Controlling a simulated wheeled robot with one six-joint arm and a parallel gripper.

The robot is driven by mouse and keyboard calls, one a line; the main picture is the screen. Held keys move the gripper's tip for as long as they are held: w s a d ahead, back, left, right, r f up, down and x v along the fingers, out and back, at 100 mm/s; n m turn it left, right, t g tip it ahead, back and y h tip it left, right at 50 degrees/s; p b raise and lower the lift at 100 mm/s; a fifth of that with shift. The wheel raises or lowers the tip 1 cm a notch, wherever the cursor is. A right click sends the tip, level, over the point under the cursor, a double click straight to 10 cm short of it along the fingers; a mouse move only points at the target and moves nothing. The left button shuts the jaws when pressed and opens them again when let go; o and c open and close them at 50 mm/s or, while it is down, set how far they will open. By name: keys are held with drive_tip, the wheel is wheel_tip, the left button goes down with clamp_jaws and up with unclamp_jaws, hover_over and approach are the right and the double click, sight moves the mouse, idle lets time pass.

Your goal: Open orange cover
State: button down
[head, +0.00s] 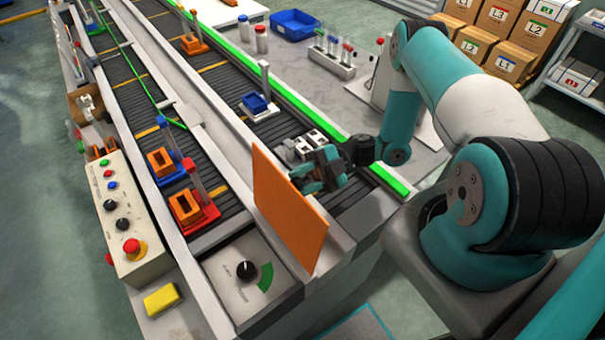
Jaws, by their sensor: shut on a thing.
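The orange cover (287,212) is a flat panel standing steeply tilted at the near end of the conveyor line. In front of it, a grey control panel (243,289) with a black dial (247,271) and a green scale mark is exposed. My gripper (305,180) is at the upper right edge of the cover, on its far side, and is shut on it. The exact contact of the fingertips is partly hidden by the cover and the gripper body.
A control box (123,215) with a red emergency button stands at left, with a yellow sponge-like block (162,299) near it. Orange and red fixtures (193,206) sit on the left belt. A blue holder (257,104) and white blocks (300,147) are on the right belt.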

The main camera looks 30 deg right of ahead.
drive_tip(key=shift+a+r, duration=0.1)
drive_tip(key=shift+a, duration=0.05)
drive_tip(key=c, duration=0.8)
unclamp_jaws()
drive_tip(key=shift+b, duration=0.45)
